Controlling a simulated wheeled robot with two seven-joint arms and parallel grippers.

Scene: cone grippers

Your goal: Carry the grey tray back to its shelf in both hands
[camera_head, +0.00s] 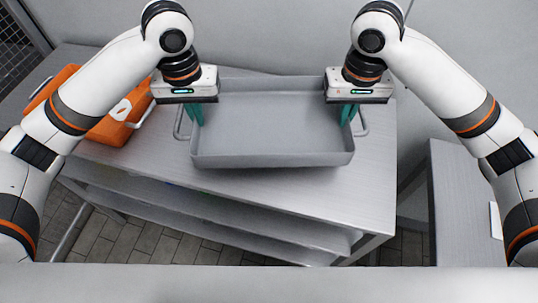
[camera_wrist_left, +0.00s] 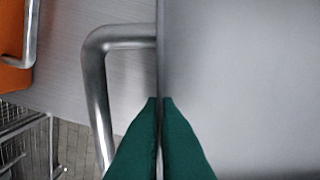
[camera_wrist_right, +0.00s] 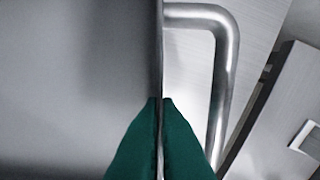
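The grey tray (camera_head: 272,160) is a shallow rectangular pan with a metal loop handle on each short side. It is level over the steel table's top, seemingly resting on it, and looks empty. My left gripper (camera_head: 197,114) points down at the tray's left wall. In the left wrist view its green fingers (camera_wrist_left: 160,105) are closed on the thin wall, with the loop handle beside them, not gripped. My right gripper (camera_head: 347,116) does the same at the right wall. In the right wrist view its fingers (camera_wrist_right: 161,105) pinch that wall next to the other handle.
The steel table (camera_head: 330,205) has lower shelves beneath its front edge. An orange case (camera_head: 112,128) with a pale handle lies left of the tray, partly behind my left arm. A second grey surface (camera_head: 455,210) stands at the right, across a gap. Tabletop in front of the tray is clear.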

